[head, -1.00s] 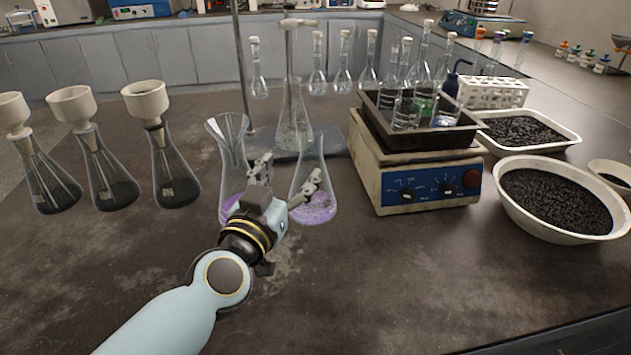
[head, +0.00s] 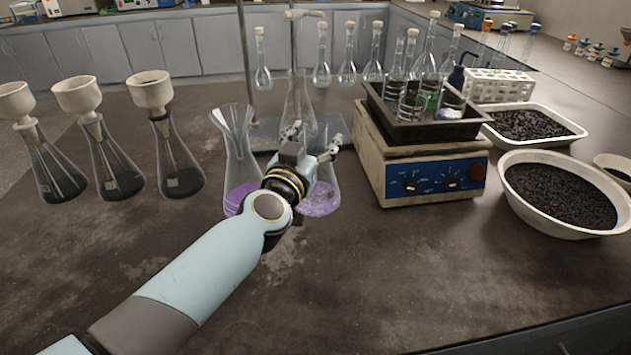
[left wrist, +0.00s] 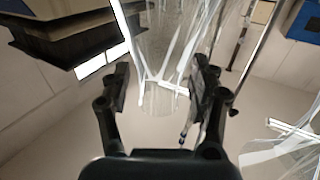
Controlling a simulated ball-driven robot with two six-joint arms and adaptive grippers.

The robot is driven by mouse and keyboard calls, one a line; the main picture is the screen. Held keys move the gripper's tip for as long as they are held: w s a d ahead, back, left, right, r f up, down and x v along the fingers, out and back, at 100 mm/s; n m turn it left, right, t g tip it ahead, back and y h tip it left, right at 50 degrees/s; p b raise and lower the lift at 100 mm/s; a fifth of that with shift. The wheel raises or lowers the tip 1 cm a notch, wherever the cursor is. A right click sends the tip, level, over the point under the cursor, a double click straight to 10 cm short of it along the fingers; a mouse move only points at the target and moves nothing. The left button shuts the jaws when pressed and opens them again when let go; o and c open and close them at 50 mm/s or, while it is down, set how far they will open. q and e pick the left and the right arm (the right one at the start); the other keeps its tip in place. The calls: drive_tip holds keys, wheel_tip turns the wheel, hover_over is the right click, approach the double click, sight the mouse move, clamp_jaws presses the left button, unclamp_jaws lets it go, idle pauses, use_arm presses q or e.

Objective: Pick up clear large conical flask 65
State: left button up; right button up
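A clear conical flask with purple liquid (head: 321,200) stands on the dark bench, partly hidden behind my left gripper (head: 312,143). A clear glass vessel with a flared top and purple liquid (head: 240,170) stands close to its left. Another clear conical flask (head: 298,108) stands behind, at the stand. I cannot read which one is number 65. My left gripper is open at the upper part of the purple-liquid flask. In the left wrist view its fingers (left wrist: 160,90) are apart with clear glass (left wrist: 165,95) between them; contact cannot be told. My right gripper is not in view.
Several flasks with white funnels (head: 110,160) stand at left. A hotplate (head: 425,170) with a black tray of glassware (head: 390,125) stands at right, beside a white bowl of black grains (head: 560,195). A metal stand rod (head: 245,55) rises behind. The front bench is clear.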

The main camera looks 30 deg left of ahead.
use_arm(q)
clamp_jaws()
drive_tip(key=shift+r, duration=0.1)
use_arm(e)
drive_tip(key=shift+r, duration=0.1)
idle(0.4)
